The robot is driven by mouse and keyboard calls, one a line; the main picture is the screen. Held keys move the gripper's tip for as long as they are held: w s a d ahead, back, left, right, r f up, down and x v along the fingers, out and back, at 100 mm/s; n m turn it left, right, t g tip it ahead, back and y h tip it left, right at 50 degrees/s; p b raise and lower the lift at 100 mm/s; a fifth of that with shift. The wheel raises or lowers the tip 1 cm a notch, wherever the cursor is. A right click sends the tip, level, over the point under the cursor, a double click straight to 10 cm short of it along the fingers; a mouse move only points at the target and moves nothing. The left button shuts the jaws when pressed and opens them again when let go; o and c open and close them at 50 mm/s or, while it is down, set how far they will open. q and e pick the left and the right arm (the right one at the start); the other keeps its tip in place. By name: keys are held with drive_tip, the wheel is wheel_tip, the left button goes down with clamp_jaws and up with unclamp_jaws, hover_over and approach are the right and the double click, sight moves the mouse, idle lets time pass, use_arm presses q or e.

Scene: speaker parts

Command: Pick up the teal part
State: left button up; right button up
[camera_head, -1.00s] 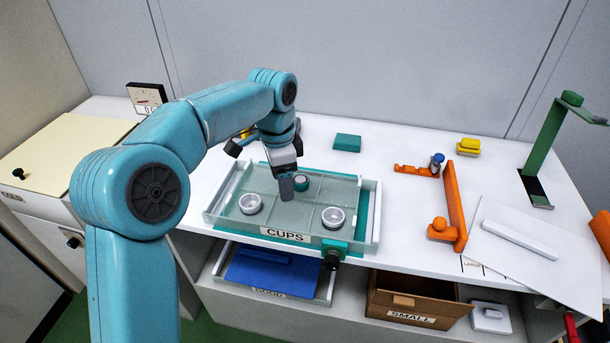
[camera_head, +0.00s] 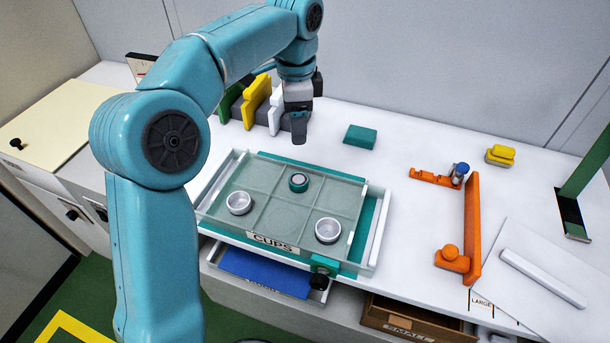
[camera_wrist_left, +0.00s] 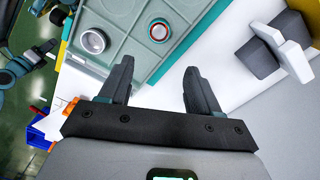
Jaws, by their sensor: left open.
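In the left wrist view a round part with a teal rim and reddish ring (camera_wrist_left: 159,30) lies in the tray, beyond the fingertips. A flat teal block (camera_head: 360,136) lies on the white table behind the tray, to the right. My left gripper (camera_head: 299,138) is open and empty, raised behind the tray and left of the teal block. Its two spread fingers show in the left wrist view (camera_wrist_left: 158,64).
Two white cups (camera_head: 239,203) (camera_head: 328,230) sit in the tray. Upright yellow (camera_head: 257,102), green and white plates stand in a grey rack close behind my left gripper. An orange bracket (camera_head: 472,230) stands right. The table between tray and bracket is clear.

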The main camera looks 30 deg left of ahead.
use_arm(q)
drive_tip(key=b, duration=0.2)
hover_over(299, 179)
wheel_tip(299, 179, down, 10)
drive_tip(key=shift+s+f, duration=0.1)
drive_tip(key=shift+f, duration=0.05)
wheel_tip(299, 179, down, 6)
drive_tip(key=shift+r, duration=0.1)
drive_tip(key=shift+c, duration=0.4)
drive_tip(key=c, duration=0.9)
